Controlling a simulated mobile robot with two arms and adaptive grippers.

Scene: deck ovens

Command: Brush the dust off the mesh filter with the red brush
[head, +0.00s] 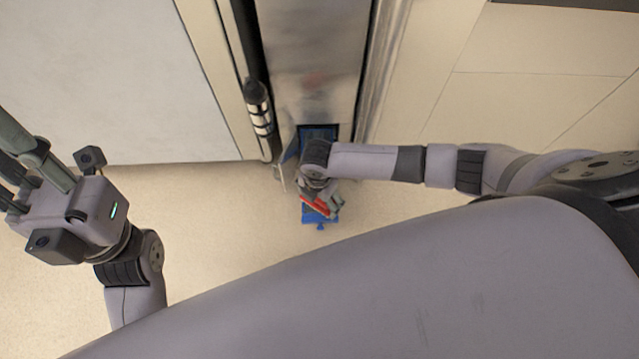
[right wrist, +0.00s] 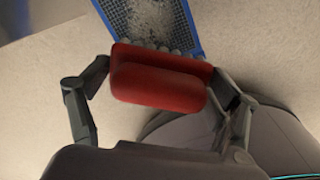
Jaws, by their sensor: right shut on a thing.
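The red brush (head: 318,206) is held in my right gripper (head: 322,200). In the right wrist view the two fingers of the gripper (right wrist: 162,80) are shut on the ends of the brush's red body (right wrist: 158,88). Pale bristles show past its far side, over the mesh filter. The mesh filter (right wrist: 190,28) has a blue frame and a dark mesh with grey dust on it. In the head view its blue ends (head: 318,132) show on both sides of my right wrist, which hides its middle. My left gripper (head: 22,165) is at the left edge, away from the filter, its fingers partly cut off.
A metal panel (head: 315,60) stands in a narrow bay behind the filter. A dark bar with a ringed end (head: 259,108) is left of it, by a large pale panel (head: 110,80). Pale floor (head: 225,215) is clear between my arms.

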